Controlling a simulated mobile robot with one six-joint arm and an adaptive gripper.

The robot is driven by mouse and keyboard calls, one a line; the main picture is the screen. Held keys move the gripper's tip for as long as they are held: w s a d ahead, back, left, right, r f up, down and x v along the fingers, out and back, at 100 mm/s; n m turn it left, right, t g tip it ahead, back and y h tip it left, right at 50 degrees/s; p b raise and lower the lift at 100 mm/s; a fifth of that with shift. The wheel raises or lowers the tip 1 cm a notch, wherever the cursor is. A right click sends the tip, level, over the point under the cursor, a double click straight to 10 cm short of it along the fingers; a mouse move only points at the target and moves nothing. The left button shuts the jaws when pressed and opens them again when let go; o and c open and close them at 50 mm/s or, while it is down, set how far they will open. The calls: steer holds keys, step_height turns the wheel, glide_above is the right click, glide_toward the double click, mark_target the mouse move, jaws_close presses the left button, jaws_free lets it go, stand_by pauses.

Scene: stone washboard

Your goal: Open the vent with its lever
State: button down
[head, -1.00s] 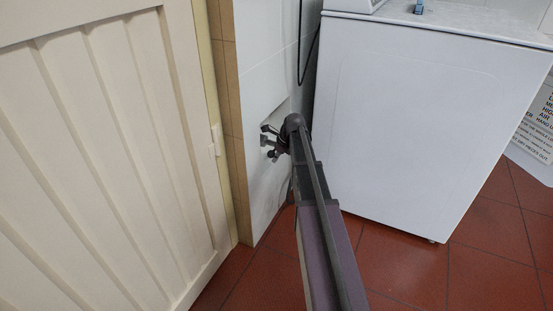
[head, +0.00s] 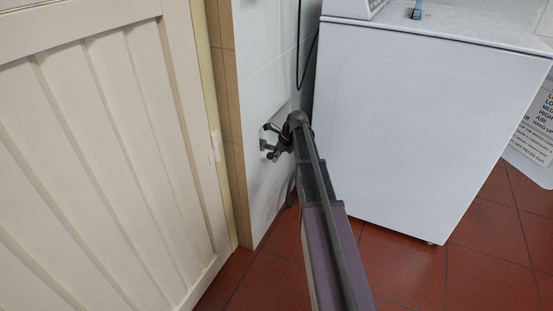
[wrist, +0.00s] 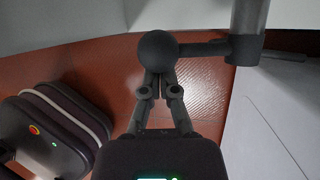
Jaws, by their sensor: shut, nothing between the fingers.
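A lever shows in the wrist view as a dark round knob (wrist: 158,50) on a short rod (wrist: 203,48). The rod joins a grey cylinder (wrist: 246,32) at the upper right. My gripper (wrist: 158,88) is shut and empty, its fingertips together at the near side of the knob. I cannot tell whether they touch it. In the head view my gripper (head: 279,146) is small and dark at the white wall, close to the dark lever parts (head: 268,127). The vent itself is not clearly visible; my arm covers part of that wall.
A cream panelled door (head: 110,150) stands at the left. A large white appliance (head: 410,130) stands right of my arm. A dark cable (head: 299,50) hangs on the wall (head: 262,90). Red tiled floor (head: 490,265) is free in front of the appliance.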

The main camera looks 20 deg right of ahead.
steer(key=shift+w+r+p, duration=0.2)
steer(key=shift+r+p, duration=0.25)
steer(key=shift+r, duration=0.2)
steer(key=shift+w+a, duration=0.1)
steer(key=shift+f, duration=0.1)
steer(key=shift+s+f+b, duration=1.3)
steer(key=shift+f+b, duration=0.25)
steer(key=shift+b, duration=0.05)
steer(key=d+r+p, duration=0.6)
steer(key=r+p, duration=0.2)
steer(key=shift+s+r, duration=0.2)
steer(key=shift+r, duration=0.05)
steer(key=shift+d, duration=0.1)
